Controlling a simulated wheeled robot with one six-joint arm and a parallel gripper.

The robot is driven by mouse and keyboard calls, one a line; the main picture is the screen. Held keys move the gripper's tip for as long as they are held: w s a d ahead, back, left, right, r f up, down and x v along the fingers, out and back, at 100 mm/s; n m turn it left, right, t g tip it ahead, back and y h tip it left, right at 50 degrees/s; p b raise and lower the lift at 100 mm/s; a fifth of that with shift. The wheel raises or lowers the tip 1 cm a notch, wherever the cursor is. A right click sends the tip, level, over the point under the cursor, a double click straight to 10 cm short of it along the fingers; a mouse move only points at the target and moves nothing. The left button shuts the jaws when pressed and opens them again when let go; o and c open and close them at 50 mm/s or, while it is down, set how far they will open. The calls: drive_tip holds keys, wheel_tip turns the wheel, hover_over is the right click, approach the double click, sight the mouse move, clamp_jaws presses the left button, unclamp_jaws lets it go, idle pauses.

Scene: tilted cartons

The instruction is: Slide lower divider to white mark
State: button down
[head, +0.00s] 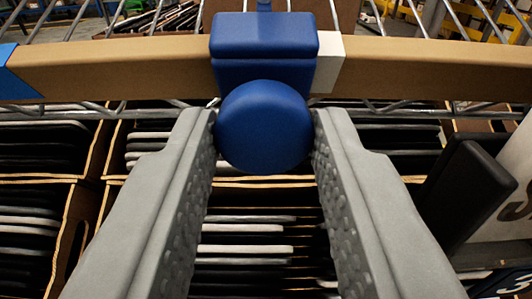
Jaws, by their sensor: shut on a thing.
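The blue divider (264,50) sits on a brown horizontal rail (130,70) in the upper middle of the head view. A round blue knob (264,127) sticks out from its front. My gripper (264,130) is shut on this knob, one grey finger touching each side. The white mark (327,64) is a band on the rail, directly against the right side of the divider. The divider may cover part of the mark; I cannot tell how much. A blue band (15,72) is on the rail at the far left.
Below the rail stand open cartons (86,215) filled with dark and light flat items. A wire shelf edge (400,106) runs just under the rail. A black block (466,190) and a white panel (510,200) are at the right.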

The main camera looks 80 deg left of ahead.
drive_tip(key=shift+w, duration=0.55)
drive_tip(key=shift+d, duration=0.1)
drive_tip(key=c, duration=1)
unclamp_jaws()
drive_tip(key=shift+w, duration=0.15)
drive_tip(key=shift+c, duration=0.2)
drive_tip(key=s+d, duration=0.1)
drive_tip(key=d, duration=1.6)
drive_tip(key=shift+s+d, duration=0.2)
drive_tip(key=shift+s, duration=0.05)
